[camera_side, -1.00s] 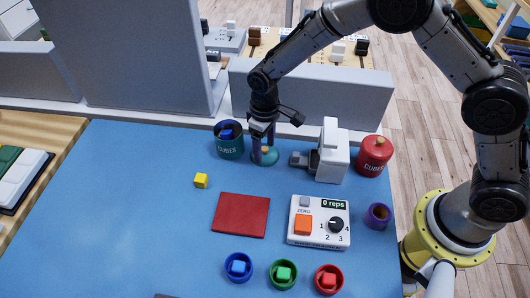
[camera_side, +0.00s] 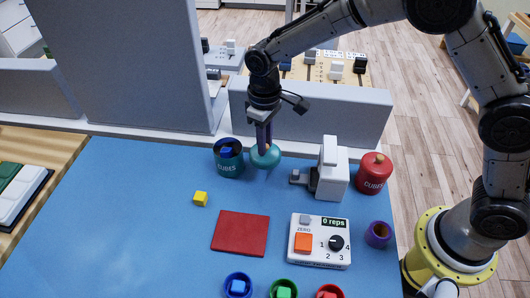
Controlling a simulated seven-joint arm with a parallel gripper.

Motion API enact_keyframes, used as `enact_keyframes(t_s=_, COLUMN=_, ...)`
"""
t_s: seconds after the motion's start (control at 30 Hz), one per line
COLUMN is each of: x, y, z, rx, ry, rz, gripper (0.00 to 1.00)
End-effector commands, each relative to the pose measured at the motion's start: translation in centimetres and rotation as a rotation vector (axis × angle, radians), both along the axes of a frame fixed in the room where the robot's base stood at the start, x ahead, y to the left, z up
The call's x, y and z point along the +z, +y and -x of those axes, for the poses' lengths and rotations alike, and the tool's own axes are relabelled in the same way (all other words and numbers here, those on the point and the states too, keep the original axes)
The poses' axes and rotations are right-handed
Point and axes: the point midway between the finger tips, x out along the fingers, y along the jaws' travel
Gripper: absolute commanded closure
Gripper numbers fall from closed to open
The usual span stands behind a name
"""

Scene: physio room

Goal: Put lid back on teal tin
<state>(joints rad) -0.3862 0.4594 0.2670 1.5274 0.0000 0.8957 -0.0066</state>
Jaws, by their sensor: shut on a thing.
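The teal tin (camera_side: 229,168), marked CUBES, stands open at the back of the blue table with a blue cube (camera_side: 227,151) showing inside. My gripper (camera_side: 265,145) is shut on the teal lid (camera_side: 265,158) by its orange knob, most of which the fingers hide. The lid hangs tilted above the table, just to the right of the tin.
A grey and white device (camera_side: 328,172) and a lidded red tin (camera_side: 374,174) stand to the right. A yellow cube (camera_side: 200,199), a red mat (camera_side: 241,232) and a counter box (camera_side: 319,241) lie in front. A grey partition (camera_side: 320,112) runs behind.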

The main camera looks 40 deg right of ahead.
Motion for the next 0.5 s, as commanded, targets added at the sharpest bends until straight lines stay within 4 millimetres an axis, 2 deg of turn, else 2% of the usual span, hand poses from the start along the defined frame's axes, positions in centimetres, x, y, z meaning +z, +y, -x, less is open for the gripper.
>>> enact_keyframes(t_s=0.13, x=2.3, y=0.2, z=-0.3, rx=-0.006, ry=0.015, rz=0.006, gripper=1.0)
enact_keyframes(t_s=0.3, x=5.5, y=2.3, z=-3.4, rx=-0.002, ry=0.015, rz=0.006, gripper=1.0)
enact_keyframes(t_s=0.5, x=7.7, y=5.0, z=-6.3, rx=0.016, ry=-0.001, rz=0.0, gripper=1.0)
